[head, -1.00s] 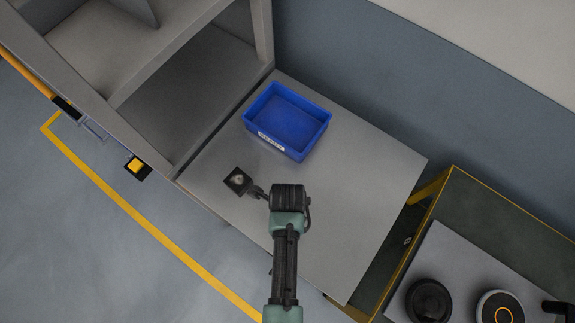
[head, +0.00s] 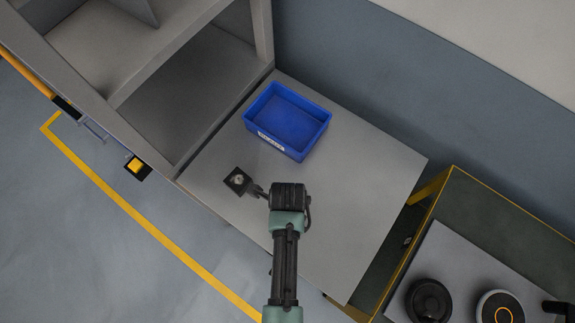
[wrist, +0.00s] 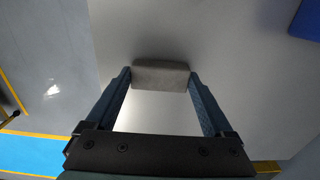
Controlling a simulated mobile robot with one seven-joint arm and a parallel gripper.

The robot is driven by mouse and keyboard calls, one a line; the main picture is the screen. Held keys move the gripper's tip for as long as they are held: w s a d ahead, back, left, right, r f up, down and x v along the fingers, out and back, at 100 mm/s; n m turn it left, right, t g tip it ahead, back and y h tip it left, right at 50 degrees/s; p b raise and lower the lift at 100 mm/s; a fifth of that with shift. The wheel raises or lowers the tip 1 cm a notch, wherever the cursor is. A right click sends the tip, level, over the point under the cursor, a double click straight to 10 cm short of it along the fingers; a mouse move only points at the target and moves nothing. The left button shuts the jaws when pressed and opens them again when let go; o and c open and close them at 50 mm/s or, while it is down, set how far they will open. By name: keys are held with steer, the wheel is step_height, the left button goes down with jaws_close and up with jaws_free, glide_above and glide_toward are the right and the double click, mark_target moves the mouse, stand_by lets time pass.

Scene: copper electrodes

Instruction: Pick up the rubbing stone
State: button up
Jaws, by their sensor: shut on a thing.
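The rubbing stone (wrist: 160,70) is a grey-beige block with rounded edges, seen at the top middle of the wrist view. My gripper (wrist: 160,78) is shut on it, with one blue finger at each of its short ends. The stone is over the pale grey table top (wrist: 222,35). I cannot tell whether it still touches the table. In the head view my arm reaches over the left part of the table (head: 345,205), and I cannot make out the stone there.
An empty-looking blue bin (head: 287,120) with a white label stands at the back of the table. A grey shelf unit (head: 205,85) borders the table on the left. A yellow-framed bench (head: 505,225) is at the right. The table's right part is clear.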

step_height(320, 180, up, 10)
steer(key=shift+f+b, duration=0.25)
steer(key=shift+b, duration=0.05)
